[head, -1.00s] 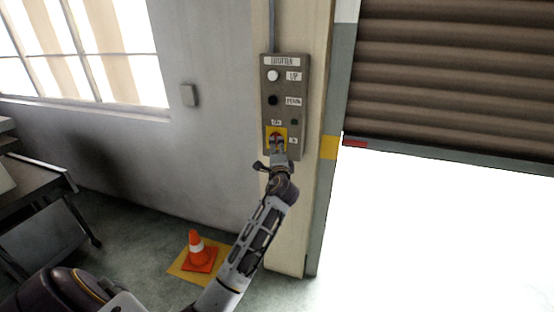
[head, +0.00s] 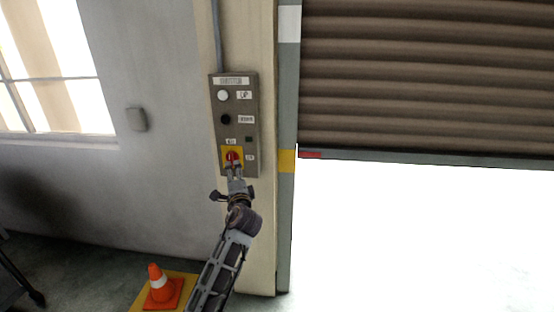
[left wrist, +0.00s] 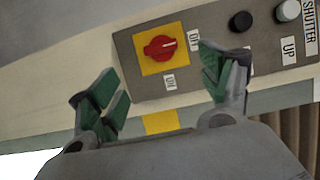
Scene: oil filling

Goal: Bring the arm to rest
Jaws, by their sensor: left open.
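My left arm comes up from the bottom of the head view, and its gripper (head: 235,172) is at the lower part of the shutter control box (head: 250,125). The left wrist view shows the two green-padded fingers of this gripper (left wrist: 158,92) spread apart with nothing between them. The red rotary switch (left wrist: 160,47) on its yellow plate (left wrist: 176,67) lies beyond the fingers, apart from them in that view. In the head view the fingertips partly overlap the switch (head: 232,156). My right gripper is not in view.
The box also has a white button (head: 222,95) and a black button (head: 225,119). A brown roller shutter (head: 430,80) hangs partly raised at the right, with a bright opening below. An orange cone (head: 160,287) stands on the floor at the lower left. A window (head: 55,75) is at the left.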

